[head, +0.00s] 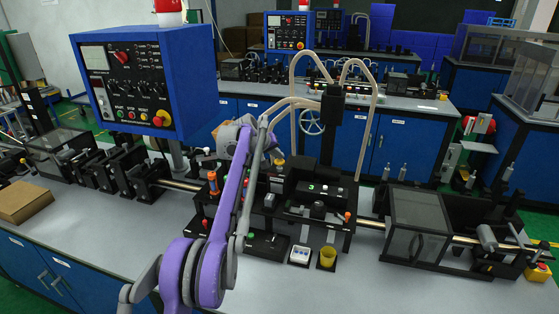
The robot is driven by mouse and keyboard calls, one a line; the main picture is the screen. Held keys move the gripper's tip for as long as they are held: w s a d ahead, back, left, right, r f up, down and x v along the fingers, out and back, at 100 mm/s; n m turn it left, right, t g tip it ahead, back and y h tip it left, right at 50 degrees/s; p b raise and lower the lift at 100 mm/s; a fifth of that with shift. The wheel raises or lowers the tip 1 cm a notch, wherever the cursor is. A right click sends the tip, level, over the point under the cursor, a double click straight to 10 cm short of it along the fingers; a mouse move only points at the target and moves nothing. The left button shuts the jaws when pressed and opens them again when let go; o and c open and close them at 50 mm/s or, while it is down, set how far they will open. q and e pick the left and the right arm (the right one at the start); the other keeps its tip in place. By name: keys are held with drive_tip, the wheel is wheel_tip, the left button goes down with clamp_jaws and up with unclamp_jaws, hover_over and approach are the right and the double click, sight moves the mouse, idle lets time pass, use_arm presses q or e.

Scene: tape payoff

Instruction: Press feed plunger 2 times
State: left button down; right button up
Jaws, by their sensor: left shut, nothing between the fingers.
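The tape payoff station (345,233) is a black machine in the middle of the bench, with small knobs and buttons. Its candidates for the feed plunger include an orange-topped post (212,183) at the left and a red-orange knob (347,216) at the right; I cannot tell which it is. A green "3" shows on the black block (305,177). My left arm reaches up from the bottom across the station's left part. My left gripper (268,143) is at its far end, small and partly hidden by the arm, shut and empty. My right gripper is not in view.
A blue control box (150,85) hangs at the upper left. A clear-walled guard (415,228) stands right of the station. A cardboard box (22,202) lies left; the front bench top is mostly clear.

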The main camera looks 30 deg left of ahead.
sight(278, 162)
use_arm(q)
drive_tip(key=shift+f, duration=0.95)
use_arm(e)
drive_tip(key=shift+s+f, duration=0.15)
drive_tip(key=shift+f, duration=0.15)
use_arm(q)
drive_tip(key=shift+r, duration=0.1)
idle(0.5)
drive_tip(key=shift+w+r+p, duration=0.1)
drive_tip(key=shift+r+p, duration=0.7)
drive_tip(key=shift+r, duration=0.8)
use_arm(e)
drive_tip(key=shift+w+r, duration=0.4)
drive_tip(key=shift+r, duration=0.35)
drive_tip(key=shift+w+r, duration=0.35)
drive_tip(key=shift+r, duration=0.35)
use_arm(q)
drive_tip(key=shift+r, duration=0.4)
drive_tip(key=shift+r+p, duration=0.6)
drive_tip(key=shift+r, duration=0.3)
wheel_tip(278, 162, up, 2)
drive_tip(key=shift+w+r+p, duration=0.1)
drive_tip(key=shift+p, duration=0.2)
drive_tip(key=shift+r, duration=0.1)
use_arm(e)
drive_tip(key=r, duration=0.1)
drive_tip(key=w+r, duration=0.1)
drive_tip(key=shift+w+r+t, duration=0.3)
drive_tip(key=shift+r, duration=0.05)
